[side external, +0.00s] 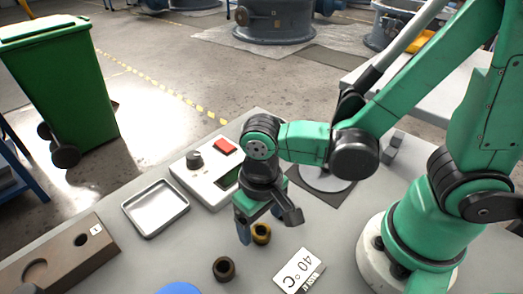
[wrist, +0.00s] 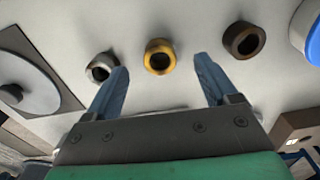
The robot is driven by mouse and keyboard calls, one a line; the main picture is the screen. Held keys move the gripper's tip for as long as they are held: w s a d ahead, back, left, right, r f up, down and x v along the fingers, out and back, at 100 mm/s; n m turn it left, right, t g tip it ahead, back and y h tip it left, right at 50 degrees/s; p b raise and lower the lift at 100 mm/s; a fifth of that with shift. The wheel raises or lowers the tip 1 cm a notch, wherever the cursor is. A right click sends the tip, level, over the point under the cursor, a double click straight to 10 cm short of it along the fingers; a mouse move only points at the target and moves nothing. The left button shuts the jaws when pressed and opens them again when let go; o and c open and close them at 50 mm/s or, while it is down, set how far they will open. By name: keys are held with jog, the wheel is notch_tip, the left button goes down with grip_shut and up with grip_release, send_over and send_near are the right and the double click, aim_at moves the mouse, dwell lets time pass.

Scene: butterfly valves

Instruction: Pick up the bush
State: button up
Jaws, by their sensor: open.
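A gold-coloured bush (wrist: 160,45) stands on the bench. In the wrist view it shows between my two fingertips, just beyond them. It also shows in the side view (side external: 262,240), below my gripper (side external: 262,218). My gripper points down, open, its blue fingers apart with nothing held. A brown bush (wrist: 232,37) is to the right of the fingers in the wrist view and at the front in the side view (side external: 224,277). A grey bush (wrist: 103,57) lies by the left finger in the wrist view. In the side view my gripper seems to hide it.
A metal tray (side external: 155,209), a white control box (side external: 205,185) with a red button, and a brown block (side external: 60,258) with holes sit on the bench. A "40 °C" sign (side external: 299,271) and a blue disc (side external: 180,288) are at the front. A round grey plate (side external: 327,180) lies behind.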

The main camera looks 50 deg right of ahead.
jog(key=shift+f, duration=1.2)
grip_shut()
jog(key=shift+r, duration=0.1)
